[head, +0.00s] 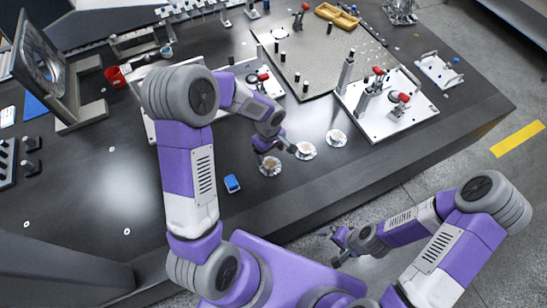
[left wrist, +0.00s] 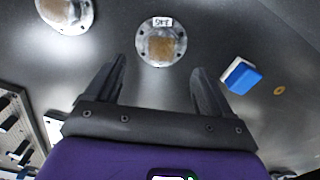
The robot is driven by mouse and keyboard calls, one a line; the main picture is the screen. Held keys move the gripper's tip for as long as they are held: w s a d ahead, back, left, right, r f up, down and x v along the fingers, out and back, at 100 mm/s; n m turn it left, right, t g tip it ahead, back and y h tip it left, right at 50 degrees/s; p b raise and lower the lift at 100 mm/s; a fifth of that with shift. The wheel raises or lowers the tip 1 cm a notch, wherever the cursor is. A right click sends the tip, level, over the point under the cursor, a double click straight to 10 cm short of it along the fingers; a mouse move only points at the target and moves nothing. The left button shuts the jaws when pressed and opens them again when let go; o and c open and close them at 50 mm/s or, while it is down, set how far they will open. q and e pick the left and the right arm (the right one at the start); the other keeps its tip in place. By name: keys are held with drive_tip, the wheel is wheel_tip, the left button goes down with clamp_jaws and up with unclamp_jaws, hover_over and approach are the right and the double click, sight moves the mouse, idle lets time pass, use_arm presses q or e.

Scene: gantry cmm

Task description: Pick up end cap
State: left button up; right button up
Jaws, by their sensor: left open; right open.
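Three round, pale metal end caps with tan centres lie in a row on the dark table: a left one (head: 270,167), a middle one (head: 305,151) and a right one (head: 336,138). My left gripper (head: 276,150) is open and empty, close to the left and middle caps. In the left wrist view, an end cap with a small label (left wrist: 162,43) lies just beyond the open fingertips (left wrist: 159,65), between their lines. Part of another cap (left wrist: 65,10) shows at the top left. My right gripper (head: 332,247) is open and empty, off the table's front edge.
A blue-and-white block (head: 232,183) lies near the left cap; it also shows right of the fingers in the left wrist view (left wrist: 240,76). A white fixture plate with red-handled clamps (head: 385,104) stands behind the caps. A red cup (head: 115,77) stands at the left.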

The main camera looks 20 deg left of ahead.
sight(270, 162)
use_arm(q)
wheel_tip(270, 162, down, 6)
drive_tip(key=shift+s+r+b, duration=0.1)
drive_tip(key=shift+b, duration=0.65)
drive_tip(key=c, duration=1.3)
